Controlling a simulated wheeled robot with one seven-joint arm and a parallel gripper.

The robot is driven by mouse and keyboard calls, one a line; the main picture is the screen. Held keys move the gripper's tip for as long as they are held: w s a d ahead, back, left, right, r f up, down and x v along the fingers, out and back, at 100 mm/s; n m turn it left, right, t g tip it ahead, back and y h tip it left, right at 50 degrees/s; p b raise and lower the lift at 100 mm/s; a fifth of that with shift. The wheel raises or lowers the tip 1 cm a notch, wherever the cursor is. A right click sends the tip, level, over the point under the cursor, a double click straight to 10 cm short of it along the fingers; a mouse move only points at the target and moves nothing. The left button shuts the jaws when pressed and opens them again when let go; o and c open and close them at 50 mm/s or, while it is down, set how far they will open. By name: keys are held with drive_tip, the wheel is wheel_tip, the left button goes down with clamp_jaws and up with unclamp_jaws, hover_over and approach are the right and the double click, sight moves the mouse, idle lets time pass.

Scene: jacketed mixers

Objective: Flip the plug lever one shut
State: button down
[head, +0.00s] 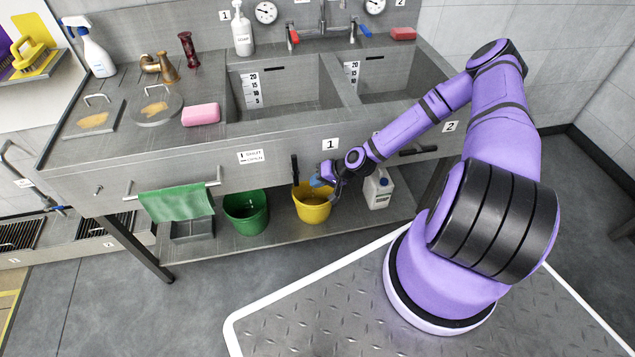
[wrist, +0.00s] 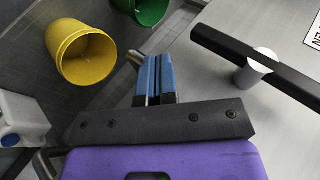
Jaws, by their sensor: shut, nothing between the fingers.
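Plug lever one (head: 294,168) is a black bar on the sink's front panel, to the left of the number 1 label (head: 330,144). It stands about upright in the head view. In the wrist view the lever (wrist: 262,62) is a long black bar on a pale round post, at the upper right. My gripper (head: 316,181) is just right of the lever in the head view. Its blue fingers (wrist: 158,70) are together and empty in the wrist view. A gap shows between them and the bar.
Plug lever two (head: 418,150) lies level near the number 2 label (head: 450,126). A yellow bucket (head: 312,211), a green bucket (head: 245,214) and a white jug (head: 378,190) stand on the shelf below. A green towel (head: 176,202) hangs on a rail at left.

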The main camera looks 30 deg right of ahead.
drive_tip(key=s+d, duration=0.5)
drive_tip(key=d, duration=0.4)
drive_tip(key=shift+s, duration=0.25)
drive_tip(key=shift+d, duration=0.1)
drive_tip(key=shift+s+d, duration=0.1)
idle(0.3)
